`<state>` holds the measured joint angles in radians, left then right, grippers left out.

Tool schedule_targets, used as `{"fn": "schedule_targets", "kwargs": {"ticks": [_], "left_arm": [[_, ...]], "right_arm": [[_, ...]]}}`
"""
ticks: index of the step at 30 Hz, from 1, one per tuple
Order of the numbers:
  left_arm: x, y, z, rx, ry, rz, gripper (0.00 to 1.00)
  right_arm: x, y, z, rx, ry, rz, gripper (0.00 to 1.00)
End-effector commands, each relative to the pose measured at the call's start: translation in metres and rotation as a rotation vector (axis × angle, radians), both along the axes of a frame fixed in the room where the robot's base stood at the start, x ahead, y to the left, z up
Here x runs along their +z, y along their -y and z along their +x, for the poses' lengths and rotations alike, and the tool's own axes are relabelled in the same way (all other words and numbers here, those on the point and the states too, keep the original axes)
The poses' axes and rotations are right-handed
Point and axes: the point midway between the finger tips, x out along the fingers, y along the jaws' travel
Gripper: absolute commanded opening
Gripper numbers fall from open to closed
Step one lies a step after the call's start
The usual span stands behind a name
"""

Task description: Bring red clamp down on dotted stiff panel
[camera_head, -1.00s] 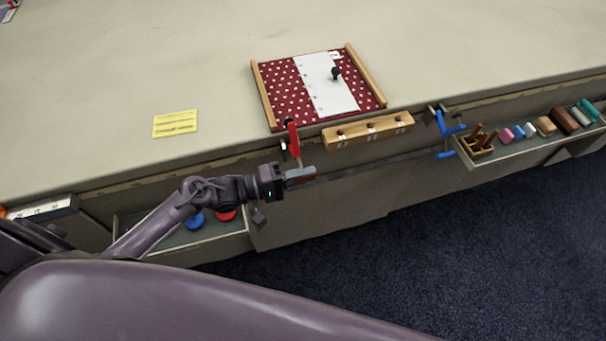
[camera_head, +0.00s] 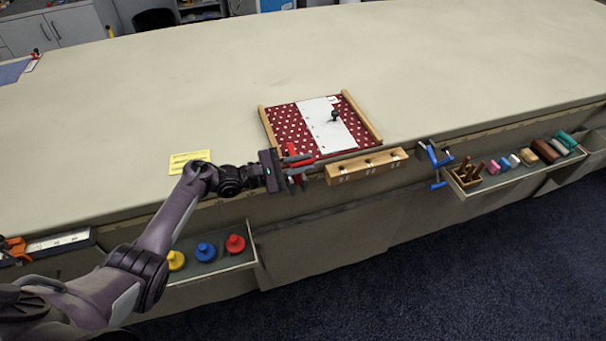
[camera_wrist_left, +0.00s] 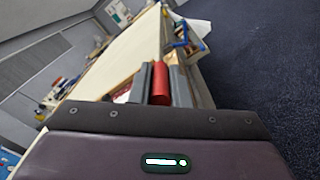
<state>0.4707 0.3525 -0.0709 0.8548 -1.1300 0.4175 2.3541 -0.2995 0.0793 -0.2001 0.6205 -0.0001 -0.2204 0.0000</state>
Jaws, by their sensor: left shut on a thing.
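The dotted stiff panel (camera_head: 290,128), dark red with white dots, lies flat on the table near its front edge. The red clamp (camera_head: 293,150) is at the table edge, at the panel's near left corner. My left gripper (camera_head: 298,168) is shut on the red clamp. In the left wrist view, a red bar of the clamp (camera_wrist_left: 160,84) sits between the two grey fingers. The gripper hides much of the clamp in the head view, so I cannot tell whether it touches the panel. My right gripper is not in view.
A white sheet with a black knob (camera_head: 334,116) lies on the panel between wooden strips. A wooden block (camera_head: 366,165) and a blue clamp (camera_head: 436,160) are at the table edge. Trays hang at left and right. A yellow card (camera_head: 188,161) lies left; the table behind is clear.

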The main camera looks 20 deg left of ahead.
Motion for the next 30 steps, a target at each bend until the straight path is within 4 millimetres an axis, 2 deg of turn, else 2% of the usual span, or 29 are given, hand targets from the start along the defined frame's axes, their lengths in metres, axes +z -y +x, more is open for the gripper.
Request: {"fn": "schedule_targets", "kwargs": {"ticks": [6,26,27,30], "left_arm": [[0.002,-0.005,0.007,-0.002,-0.022,-0.012,0.00],[0.009,-0.013,0.016,0.011,-0.006,-0.007,0.00],[0.010,-0.013,0.016,0.011,-0.006,-0.007,0.20],[0.010,-0.013,0.016,0.012,-0.005,-0.008,0.34]], "right_arm": [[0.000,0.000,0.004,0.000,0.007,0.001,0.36],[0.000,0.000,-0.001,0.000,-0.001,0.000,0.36],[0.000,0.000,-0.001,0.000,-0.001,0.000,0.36],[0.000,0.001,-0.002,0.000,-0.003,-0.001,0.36]]}}
